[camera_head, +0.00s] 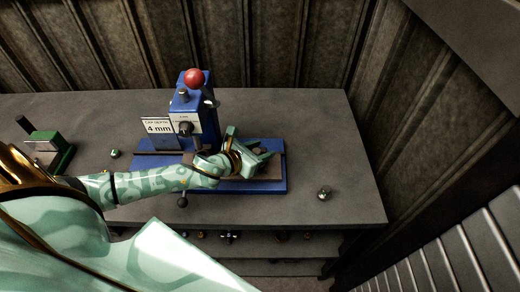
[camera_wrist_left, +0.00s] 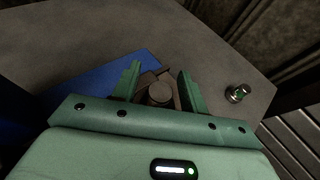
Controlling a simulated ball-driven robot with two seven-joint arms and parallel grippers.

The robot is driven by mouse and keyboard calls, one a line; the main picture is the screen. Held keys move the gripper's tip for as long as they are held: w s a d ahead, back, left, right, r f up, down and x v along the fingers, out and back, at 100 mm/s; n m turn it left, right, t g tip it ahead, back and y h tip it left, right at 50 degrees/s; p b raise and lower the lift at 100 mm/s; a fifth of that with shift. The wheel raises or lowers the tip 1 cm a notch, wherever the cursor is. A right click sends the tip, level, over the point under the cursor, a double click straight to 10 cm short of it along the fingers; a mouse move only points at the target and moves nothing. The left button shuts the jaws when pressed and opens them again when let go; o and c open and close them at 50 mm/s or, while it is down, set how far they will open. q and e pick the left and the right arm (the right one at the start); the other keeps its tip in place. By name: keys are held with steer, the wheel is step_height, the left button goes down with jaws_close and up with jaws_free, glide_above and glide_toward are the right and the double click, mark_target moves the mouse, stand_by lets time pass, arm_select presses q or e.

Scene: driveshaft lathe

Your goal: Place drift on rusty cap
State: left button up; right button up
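My left gripper (camera_head: 250,152) is over the right part of a blue machine base (camera_head: 276,185) on the bench. In the left wrist view its two green fingers (camera_wrist_left: 160,86) stand apart on either side of a round, brownish-grey piece (camera_wrist_left: 160,93). A gap shows beside this piece, so the gripper looks open around it. Brown metal shows around the round piece. I cannot tell whether it is the drift or the rusty cap; neither can be named for sure. My right gripper is in neither view.
The blue machine (camera_head: 187,115) has a red knob (camera_head: 194,77) and a "cap depth 4 mm" sign (camera_head: 157,126). A small metal-and-green part (camera_head: 324,193) lies on the bench at right, another (camera_head: 115,153) at left. A green device (camera_head: 50,150) stands far left. The bench's right side is mostly clear.

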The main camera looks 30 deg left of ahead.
arm_select(q)
steer(key=shift+r, duration=0.15)
steer(key=p+v, duration=0.1)
steer(key=v, duration=1.1)
steer(key=shift+s+a, duration=0.1)
